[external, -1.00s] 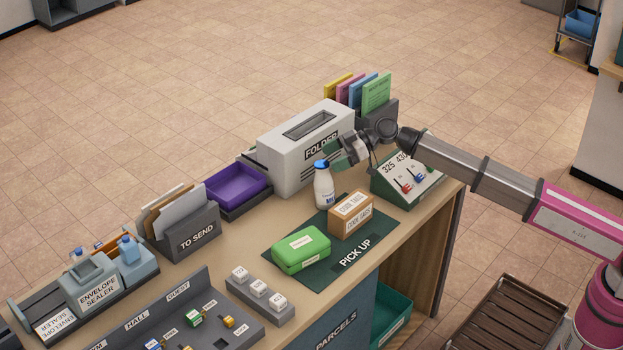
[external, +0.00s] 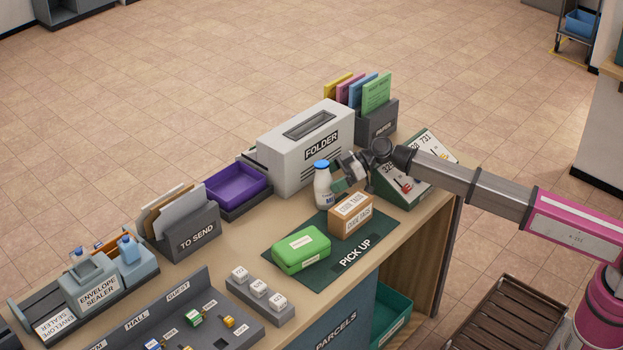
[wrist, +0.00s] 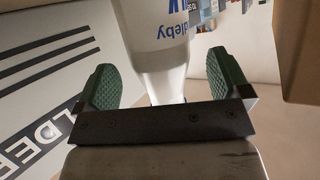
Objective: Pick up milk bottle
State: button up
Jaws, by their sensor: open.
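The milk bottle (external: 323,190) is white with a blue cap and stands upright at the back corner of the dark green PICK UP mat (external: 310,279). My gripper (external: 340,184) is at its right side, low beside the bottle's body. In the wrist view, the bottle (wrist: 165,50) lies between the two green finger pads of my gripper (wrist: 145,88), with visible space on both sides. The jaws are open and not closed on it. The exact depth of the bottle between the pads is hard to tell.
A brown tag box (external: 351,216) stands close in front of the bottle and gripper. A green packet (external: 300,250) lies on the mat. The white FOLDER machine (external: 300,150) is just behind the bottle, and a green panel with numbers (external: 396,192) is to the right.

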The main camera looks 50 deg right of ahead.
aim_at(322, 183)
jog(key=x, duration=0.3)
jog(key=shift+w+a+f, duration=0.1)
jog(key=shift+w+a, duration=0.05)
jog(key=shift+a, duration=0.1)
jog(key=c, duration=1.3)
